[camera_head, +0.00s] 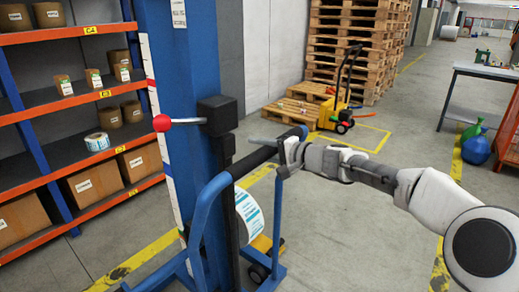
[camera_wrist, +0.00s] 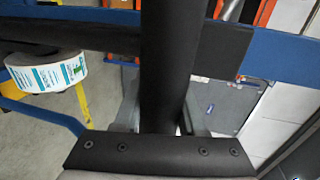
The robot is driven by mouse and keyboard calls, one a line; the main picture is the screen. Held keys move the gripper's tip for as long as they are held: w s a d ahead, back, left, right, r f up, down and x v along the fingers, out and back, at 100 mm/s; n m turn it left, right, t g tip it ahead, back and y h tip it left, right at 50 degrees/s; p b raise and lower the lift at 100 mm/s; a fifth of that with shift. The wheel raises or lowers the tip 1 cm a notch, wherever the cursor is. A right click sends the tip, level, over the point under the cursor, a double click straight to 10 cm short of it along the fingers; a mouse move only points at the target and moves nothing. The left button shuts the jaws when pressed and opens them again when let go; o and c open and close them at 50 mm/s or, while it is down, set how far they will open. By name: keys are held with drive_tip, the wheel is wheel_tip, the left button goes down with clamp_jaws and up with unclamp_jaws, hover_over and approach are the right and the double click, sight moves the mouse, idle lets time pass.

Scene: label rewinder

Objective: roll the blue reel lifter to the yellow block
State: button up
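The blue reel lifter (camera_head: 180,75) stands upright close in front, with a tall blue mast and a blue handle frame. Its handle has a black grip bar (camera_wrist: 163,60). My gripper (camera_head: 287,152) is at the right end of this handle. In the wrist view the bar passes between my two fingers (camera_wrist: 161,118), which appear closed against its sides. A white label reel (camera_head: 250,213) shows partly behind the frame, and a label reel also shows in the wrist view (camera_wrist: 47,72). A yellow part (camera_head: 262,244) with a dark wheel shows low behind the frame; I cannot tell whether it is the yellow block.
Shelving (camera_head: 60,40) with boxes stands at left. A yellow pallet truck (camera_head: 336,112) and stacked pallets (camera_head: 360,40) are at the back. A workbench (camera_head: 488,72) and blue container (camera_head: 476,148) are at right. Grey floor between them is open.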

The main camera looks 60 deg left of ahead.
drive_tip(key=o, duration=0.4)
drive_tip(key=shift+s+a+r, duration=0.1)
drive_tip(key=shift+s+r, duration=0.15)
drive_tip(key=shift+s, duration=0.2)
drive_tip(key=v, duration=1.7)
drive_tip(key=shift+w+d+p, duration=0.2)
drive_tip(key=shift+p, duration=0.2)
